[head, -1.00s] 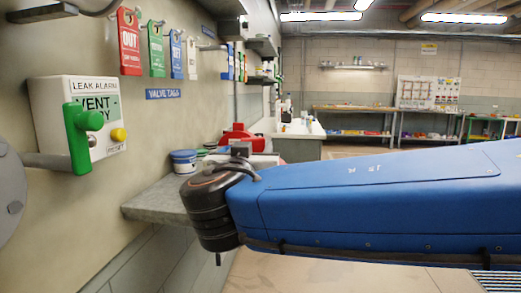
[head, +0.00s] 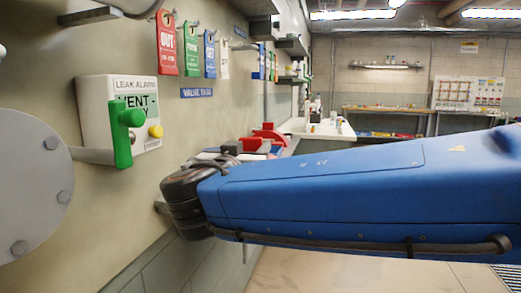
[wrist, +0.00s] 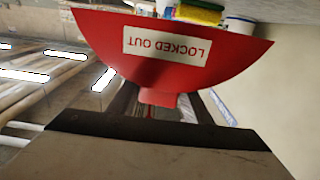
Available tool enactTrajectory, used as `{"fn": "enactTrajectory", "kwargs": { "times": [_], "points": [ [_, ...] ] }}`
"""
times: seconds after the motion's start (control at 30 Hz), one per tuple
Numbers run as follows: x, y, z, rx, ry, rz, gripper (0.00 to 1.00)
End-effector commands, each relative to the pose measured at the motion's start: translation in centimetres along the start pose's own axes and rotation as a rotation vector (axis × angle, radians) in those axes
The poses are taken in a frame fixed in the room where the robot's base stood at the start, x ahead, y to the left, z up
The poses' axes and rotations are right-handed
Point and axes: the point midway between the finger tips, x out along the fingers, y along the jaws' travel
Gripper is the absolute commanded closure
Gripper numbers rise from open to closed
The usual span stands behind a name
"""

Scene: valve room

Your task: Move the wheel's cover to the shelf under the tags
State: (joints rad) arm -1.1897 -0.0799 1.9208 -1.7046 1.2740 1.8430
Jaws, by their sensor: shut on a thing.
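The wheel's cover (wrist: 170,50) is a red, rounded piece with a white "LOCKED OUT" label, upside down in the wrist view. My gripper (wrist: 157,108) is shut on the cover's narrow red stem. In the head view my blue arm reaches leftward, and its far side hides the gripper and the cover. The tags (head: 193,50) hang in a row on the wall, red, green, blue and white, above a "VALVE TAGS" sign (head: 197,92).
A grey bolted disc (head: 30,185) is nearer. A yellow-green item (wrist: 198,12) and pots show beyond the cover. A red object (head: 265,138) stands before a white counter (head: 320,130).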

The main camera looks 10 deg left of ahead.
Motion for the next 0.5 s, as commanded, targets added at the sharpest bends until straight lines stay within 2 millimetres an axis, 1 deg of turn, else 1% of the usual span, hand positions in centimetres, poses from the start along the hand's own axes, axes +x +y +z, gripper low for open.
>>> {"fn": "enactTrajectory", "kwargs": {
  "times": [0.1,0.5],
  "points": [
    [0.0,-1.1,0.1,-0.001,0.000,-0.001,0.82],
    [0.1,-4.2,0.1,0.000,0.000,0.000,0.82]
  ]
}}
